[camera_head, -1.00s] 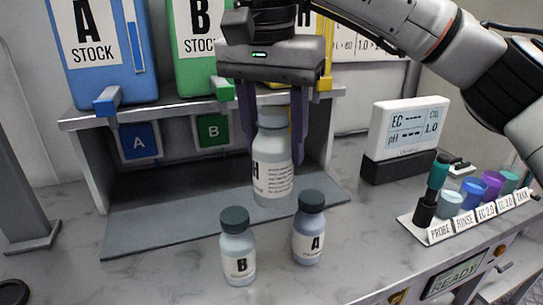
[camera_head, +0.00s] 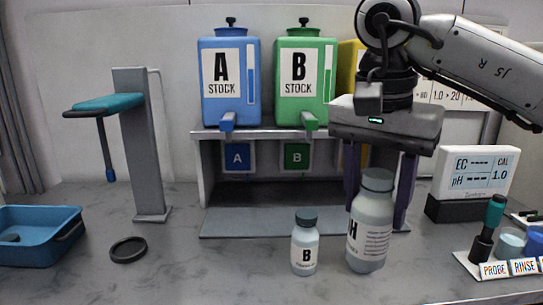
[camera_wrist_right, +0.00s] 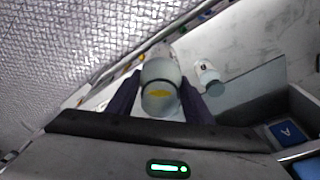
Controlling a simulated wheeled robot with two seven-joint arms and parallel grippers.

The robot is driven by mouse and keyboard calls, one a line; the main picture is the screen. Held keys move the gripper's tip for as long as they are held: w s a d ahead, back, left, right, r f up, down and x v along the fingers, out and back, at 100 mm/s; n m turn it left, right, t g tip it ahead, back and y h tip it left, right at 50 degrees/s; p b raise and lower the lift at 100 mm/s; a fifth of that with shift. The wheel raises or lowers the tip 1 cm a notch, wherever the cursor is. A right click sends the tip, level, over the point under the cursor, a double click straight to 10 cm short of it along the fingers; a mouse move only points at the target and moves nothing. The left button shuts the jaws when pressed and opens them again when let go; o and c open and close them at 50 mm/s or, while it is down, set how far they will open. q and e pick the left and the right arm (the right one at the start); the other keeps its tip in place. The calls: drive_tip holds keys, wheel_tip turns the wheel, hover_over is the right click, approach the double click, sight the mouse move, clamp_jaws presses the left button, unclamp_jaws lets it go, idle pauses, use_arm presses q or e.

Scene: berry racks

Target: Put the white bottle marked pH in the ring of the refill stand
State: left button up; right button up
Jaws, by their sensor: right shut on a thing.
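The white bottle with a grey cap (camera_head: 368,235) is upright in my right gripper (camera_head: 377,205). Its label shows an "H" at the left edge, with the rest turned out of sight. The right gripper's fingers are shut on either side of its upper part. In the right wrist view the bottle's top (camera_wrist_right: 160,90), with a yellow mark, sits between the fingers. A black ring (camera_head: 128,250) lies on the counter at the left, in front of a grey post stand (camera_head: 141,150) with a teal arm. I cannot tell whether that ring belongs to the refill stand. My left gripper is not in view.
Small bottle B (camera_head: 304,245) stands just left of the held bottle. Behind is a grey shelf (camera_head: 205,165) with blue tank A (camera_head: 229,110) and green tank B (camera_head: 306,112). A blue tray (camera_head: 40,225) is far left. The EC/pH meter (camera_head: 475,172) and probe rack (camera_head: 500,268) are right.

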sight(378, 222)
drive_tip(key=shift+n, duration=0.5)
drive_tip(key=f, duration=0.1)
drive_tip(key=w+d+f, duration=0.1)
drive_tip(key=f, duration=0.2)
drive_tip(key=shift+w+d+f, duration=0.25)
drive_tip(key=shift+d+f, duration=0.05)
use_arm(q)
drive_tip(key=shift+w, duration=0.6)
use_arm(e)
drive_tip(key=s+d+f+n, duration=0.2)
drive_tip(key=s+f, duration=0.3)
drive_tip(key=f, duration=0.4)
drive_tip(key=s+d+f+n+y, duration=0.1)
drive_tip(key=s+f+n, duration=0.4)
drive_tip(key=f, duration=0.5)
drive_tip(key=shift+s+d, duration=0.55)
drive_tip(key=shift+s, duration=0.25)
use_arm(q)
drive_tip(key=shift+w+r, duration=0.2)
